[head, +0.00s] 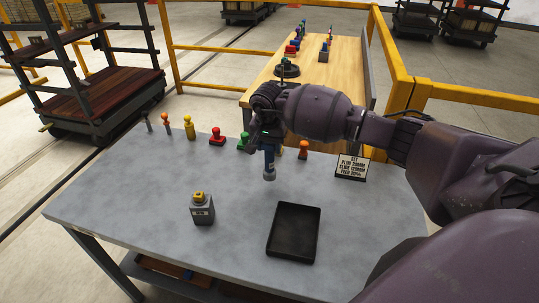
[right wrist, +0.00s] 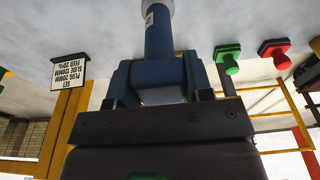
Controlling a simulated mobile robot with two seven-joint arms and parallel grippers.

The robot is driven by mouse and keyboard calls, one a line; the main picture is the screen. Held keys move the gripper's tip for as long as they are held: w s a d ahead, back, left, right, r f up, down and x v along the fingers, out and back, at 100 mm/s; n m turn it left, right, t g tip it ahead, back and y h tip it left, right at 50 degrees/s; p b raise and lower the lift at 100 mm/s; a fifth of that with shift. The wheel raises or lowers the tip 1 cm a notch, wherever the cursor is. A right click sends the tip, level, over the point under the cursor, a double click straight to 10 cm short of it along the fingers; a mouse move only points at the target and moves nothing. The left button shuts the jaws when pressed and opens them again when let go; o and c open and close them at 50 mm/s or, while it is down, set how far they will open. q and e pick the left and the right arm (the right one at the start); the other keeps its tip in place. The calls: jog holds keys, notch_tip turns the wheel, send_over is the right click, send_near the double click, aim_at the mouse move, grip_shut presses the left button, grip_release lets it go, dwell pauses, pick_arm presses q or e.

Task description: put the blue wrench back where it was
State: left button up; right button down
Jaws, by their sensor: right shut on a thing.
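The blue wrench (head: 269,160) hangs upright from my right gripper (head: 268,134), with its grey end pointing down over the back middle of the grey table (head: 130,190). My right gripper is shut on it. In the right wrist view the wrench (right wrist: 159,38) shows as a blue shaft with a small white label, between the jaws (right wrist: 157,85). I cannot tell how far its lower end is from the tabletop. My right gripper hides part of the back row of tools behind it. My left gripper is not in view.
A row of tools stands along the back edge, including a yellow one (head: 190,129), a red one (head: 216,137), a green one (head: 243,143) and an orange one (head: 303,149). A sign (head: 352,168) stands right. A black tray (head: 274,238) and grey block (head: 202,211) are nearer.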

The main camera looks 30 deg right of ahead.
aim_at(269, 156)
jog(key=shift+f, duration=2.05)
jog(key=c, duration=0.5)
grip_release()
jog(key=r, duration=0.4)
jog(key=s+a+r, duration=0.1)
jog(key=r, duration=0.7)
jog(key=shift+s+a+r, duration=0.1)
jog(key=shift+s+a, duration=0.05)
jog(key=shift+a, duration=0.05)
